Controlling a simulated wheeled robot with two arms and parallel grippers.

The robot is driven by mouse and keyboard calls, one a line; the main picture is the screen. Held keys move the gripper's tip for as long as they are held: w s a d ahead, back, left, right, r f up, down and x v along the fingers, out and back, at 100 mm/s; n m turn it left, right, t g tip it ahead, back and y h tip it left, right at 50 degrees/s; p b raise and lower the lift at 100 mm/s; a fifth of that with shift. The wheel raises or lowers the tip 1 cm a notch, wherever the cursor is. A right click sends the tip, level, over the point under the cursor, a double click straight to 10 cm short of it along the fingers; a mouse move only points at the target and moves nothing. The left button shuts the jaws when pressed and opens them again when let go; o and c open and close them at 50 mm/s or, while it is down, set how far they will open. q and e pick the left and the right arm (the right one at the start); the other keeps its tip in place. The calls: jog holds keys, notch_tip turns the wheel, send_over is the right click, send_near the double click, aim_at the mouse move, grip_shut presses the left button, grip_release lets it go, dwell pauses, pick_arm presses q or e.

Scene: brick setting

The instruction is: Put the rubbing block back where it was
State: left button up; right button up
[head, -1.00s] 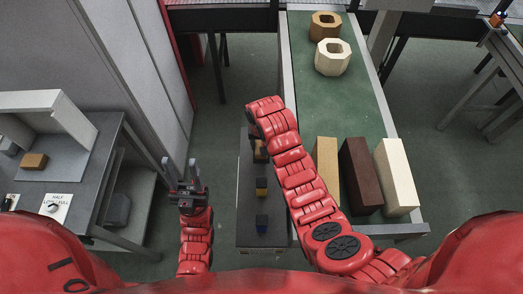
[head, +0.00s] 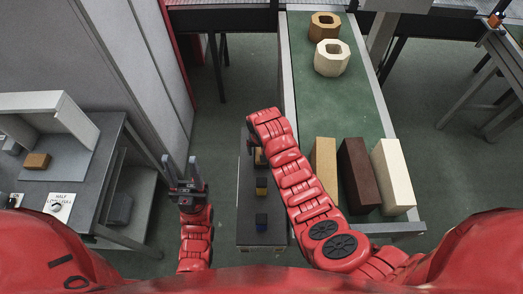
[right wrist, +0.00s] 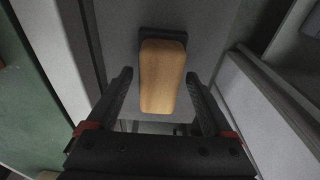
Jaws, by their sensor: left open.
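In the right wrist view, a wooden block with a dark base (right wrist: 163,78), which looks like the rubbing block, lies on a grey surface. My right gripper (right wrist: 160,74) is open, with one finger on each side of the block and gaps between them. In the head view, my right arm reaches over a narrow dark bench (head: 247,205); its gripper is hidden beneath the arm end. My left gripper (head: 180,160) is open and empty, pointing away from me, left of that bench.
Small blocks (head: 261,187) (head: 261,221) stand on the dark bench. Right of it, a green-topped table (head: 330,105) carries three long bricks (head: 358,175) and two ring-shaped blocks (head: 332,58). A grey table at left holds a brown block (head: 36,160) and a knob panel (head: 59,205).

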jog(key=shift+r, duration=0.7)
jog(key=r, duration=0.1)
jog(key=r+b, duration=0.2)
jog(key=shift+s+r, duration=0.25)
jog(key=shift+r, duration=0.1)
notch_tip(320, 180, up, 7)
jog(key=s+p, duration=0.1)
jog(key=p, duration=0.3)
jog(key=shift+p, duration=0.3)
